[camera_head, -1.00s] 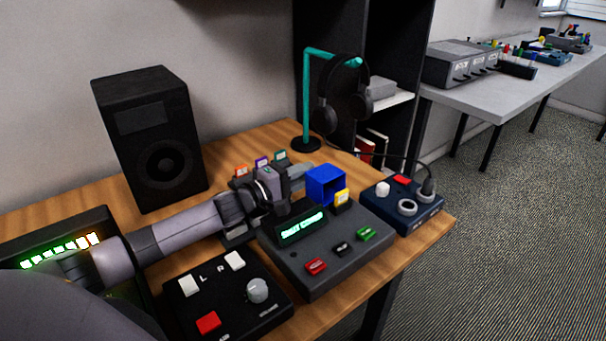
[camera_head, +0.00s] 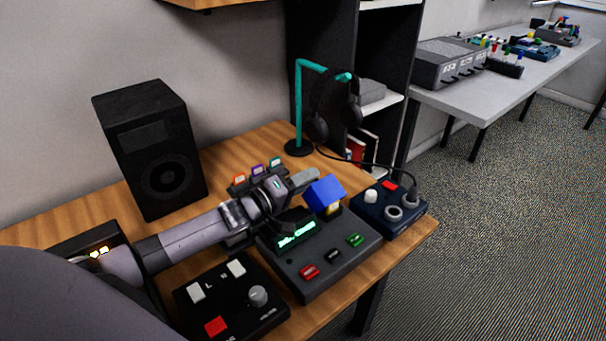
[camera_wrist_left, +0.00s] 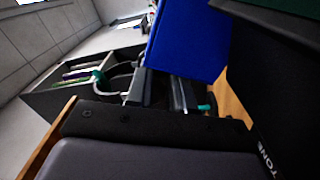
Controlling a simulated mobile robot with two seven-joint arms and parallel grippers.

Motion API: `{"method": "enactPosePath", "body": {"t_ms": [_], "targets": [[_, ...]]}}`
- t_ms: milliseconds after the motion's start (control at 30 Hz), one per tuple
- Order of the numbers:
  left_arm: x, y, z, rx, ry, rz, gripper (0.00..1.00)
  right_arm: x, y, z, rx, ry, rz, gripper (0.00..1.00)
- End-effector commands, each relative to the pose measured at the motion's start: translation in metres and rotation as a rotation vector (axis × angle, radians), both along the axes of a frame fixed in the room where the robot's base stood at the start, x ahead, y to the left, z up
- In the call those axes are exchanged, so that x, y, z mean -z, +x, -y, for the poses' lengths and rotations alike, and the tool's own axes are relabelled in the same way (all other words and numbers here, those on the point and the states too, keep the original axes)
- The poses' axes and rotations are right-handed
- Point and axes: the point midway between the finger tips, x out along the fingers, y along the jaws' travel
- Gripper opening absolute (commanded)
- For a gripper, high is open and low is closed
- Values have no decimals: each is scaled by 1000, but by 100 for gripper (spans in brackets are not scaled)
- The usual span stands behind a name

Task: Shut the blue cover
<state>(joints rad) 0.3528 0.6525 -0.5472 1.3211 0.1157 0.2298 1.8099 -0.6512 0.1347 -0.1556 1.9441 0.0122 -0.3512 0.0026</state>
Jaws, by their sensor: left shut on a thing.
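The blue cover (camera_head: 325,193) is at the back right of the dark grey box (camera_head: 330,277) with the green-lit display. It is tilted, and part of a yellow thing (camera_head: 333,209) shows under it. My left gripper (camera_head: 304,197) reaches in from the left and is shut on the blue cover at its left side. In the left wrist view the blue cover (camera_wrist_left: 188,40) stands large beyond the fingers (camera_wrist_left: 158,92); the exact contact is hidden there. My right gripper is not in view.
A black box with a knob (camera_head: 258,296) lies in front, a navy box (camera_head: 391,208) to the right. Orange, purple and teal tagged pieces (camera_head: 257,170) stand behind my wrist. A headphone stand (camera_head: 299,110) and a speaker (camera_head: 153,150) stand at the back.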

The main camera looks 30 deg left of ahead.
Motion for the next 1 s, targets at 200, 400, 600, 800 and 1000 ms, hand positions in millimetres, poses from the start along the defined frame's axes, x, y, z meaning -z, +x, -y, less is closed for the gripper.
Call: {"method": "enactPosePath", "body": {"t_ms": [200,400,600,800,1000], "targets": [[-3,-1,3,1,25,13,0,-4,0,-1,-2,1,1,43],[-2,-1,3,1,28,14,0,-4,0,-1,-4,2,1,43],[-2,-1,2,0,27,14,41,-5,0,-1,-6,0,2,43],[-2,-1,2,0,28,13,47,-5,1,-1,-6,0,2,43],[-1,-4,1,0,28,11,47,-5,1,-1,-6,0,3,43]]}}
